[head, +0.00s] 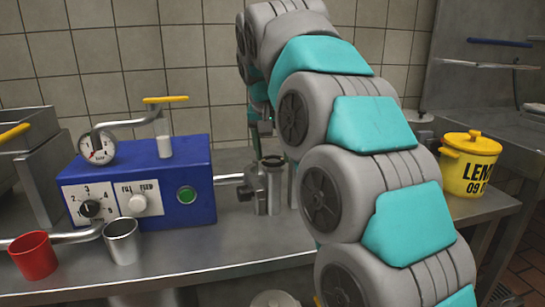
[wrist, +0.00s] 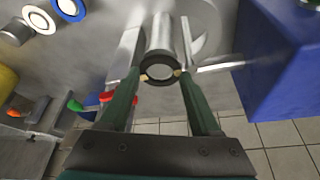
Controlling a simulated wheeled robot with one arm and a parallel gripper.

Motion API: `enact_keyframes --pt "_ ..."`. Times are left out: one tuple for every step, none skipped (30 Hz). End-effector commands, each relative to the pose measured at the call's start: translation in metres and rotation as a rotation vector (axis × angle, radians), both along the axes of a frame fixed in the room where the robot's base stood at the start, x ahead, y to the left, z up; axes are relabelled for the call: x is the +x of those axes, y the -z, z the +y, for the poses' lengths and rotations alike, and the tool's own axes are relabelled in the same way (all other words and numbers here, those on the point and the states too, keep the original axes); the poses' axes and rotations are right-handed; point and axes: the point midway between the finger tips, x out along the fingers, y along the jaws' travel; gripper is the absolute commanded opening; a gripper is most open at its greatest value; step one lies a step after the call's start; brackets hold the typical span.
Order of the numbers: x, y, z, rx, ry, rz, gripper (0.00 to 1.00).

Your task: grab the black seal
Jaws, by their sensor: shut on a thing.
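The black seal (wrist: 160,83) is a dark ring at the end of a metal cylinder (wrist: 161,38) in the wrist view. My gripper (wrist: 161,75) has its two green fingers on opposite sides of the ring, with the pale tips touching it. It is shut on the seal, which still sits at the cylinder's end. In the head view the dark ring (head: 272,161) tops the upright metal fitting (head: 270,190) beside the blue machine. My arm hides part of that area, and the fingertips are hard to make out there.
The blue machine (head: 185,190) with gauge and knobs stands left of the fitting. A red cup (head: 33,256) and a metal cup (head: 122,242) stand at the front left. A yellow pot (head: 467,165) is at the right. The front counter (head: 215,265) has bare room.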

Motion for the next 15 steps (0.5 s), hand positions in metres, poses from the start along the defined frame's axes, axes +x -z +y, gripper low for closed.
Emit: enact_keyframes --pt "0.000 -0.003 0.000 0.001 0.001 -0.002 0.13" --pt "0.001 -0.005 0.000 0.002 0.000 -0.003 0.13" --pt "0.001 -0.006 0.000 0.002 0.001 -0.003 0.13" --pt "0.001 -0.007 0.000 0.001 0.001 -0.003 0.13" --pt "0.001 -0.008 0.000 0.001 0.001 -0.003 0.13" --pt "0.001 -0.010 0.000 0.001 0.001 -0.002 0.13" --pt "0.001 -0.011 0.000 0.000 0.001 -0.002 0.13" --pt "0.001 -0.012 0.000 0.000 0.001 -0.001 0.13" --pt "0.001 -0.013 0.000 0.000 0.001 -0.001 0.13" --pt "0.001 -0.014 0.000 0.000 0.001 -0.001 0.13" --pt "0.001 -0.015 0.000 0.000 0.001 -0.001 0.13" --pt "0.001 -0.017 0.000 0.001 0.002 -0.001 0.13" --pt "0.001 -0.019 0.000 0.001 0.002 -0.001 0.13" --pt "0.001 -0.020 0.000 0.001 0.001 -0.002 0.13" --pt "0.001 -0.021 0.000 0.001 0.001 -0.002 0.13"
